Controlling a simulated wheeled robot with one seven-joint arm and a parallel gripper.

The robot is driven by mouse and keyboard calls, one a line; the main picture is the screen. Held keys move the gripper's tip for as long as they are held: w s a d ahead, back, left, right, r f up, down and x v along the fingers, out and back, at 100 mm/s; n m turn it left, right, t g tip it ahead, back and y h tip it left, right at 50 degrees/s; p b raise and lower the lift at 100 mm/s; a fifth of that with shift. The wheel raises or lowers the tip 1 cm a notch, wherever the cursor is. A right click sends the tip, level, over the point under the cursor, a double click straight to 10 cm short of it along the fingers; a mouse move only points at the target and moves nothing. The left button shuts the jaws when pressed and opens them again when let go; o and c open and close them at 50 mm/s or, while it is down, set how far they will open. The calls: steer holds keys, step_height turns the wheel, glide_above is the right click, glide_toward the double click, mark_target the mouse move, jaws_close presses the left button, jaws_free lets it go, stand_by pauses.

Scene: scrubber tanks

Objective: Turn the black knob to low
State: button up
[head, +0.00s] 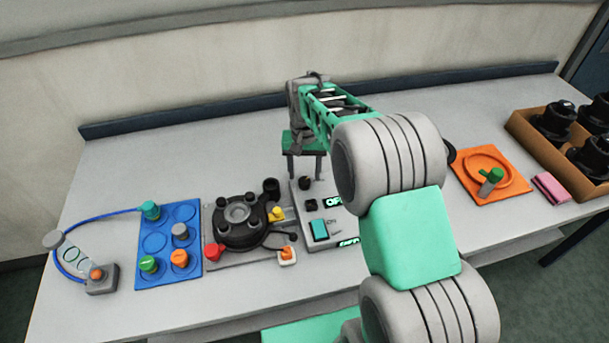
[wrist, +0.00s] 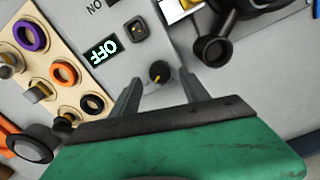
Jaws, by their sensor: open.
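The black knob (head: 305,184) stands at the far end of the grey control panel (head: 327,244). In the wrist view the knob (wrist: 159,72) is round, with a small orange-yellow mark on its top. My gripper (head: 304,174) points down over that end of the panel. In the wrist view its open fingers (wrist: 158,79) stand on either side of the knob, with nothing between them gripped. I cannot tell whether the fingertips are level with the knob. A lit OFF display (wrist: 104,50) and a square black switch (wrist: 136,30) are beside it. No low marking is readable.
A black round housing (head: 239,221) with a yellow part sits left of the panel. A blue tray (head: 155,243) with coloured caps is farther left. A beige board (wrist: 45,55) with ringed fittings lies beside the panel. An orange tray (head: 465,184) and brown crate (head: 530,133) are right.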

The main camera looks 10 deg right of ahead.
mark_target(304, 183)
steer(key=shift+f, duration=1.45)
steer(key=shift+c, duration=0.4)
jaws_close()
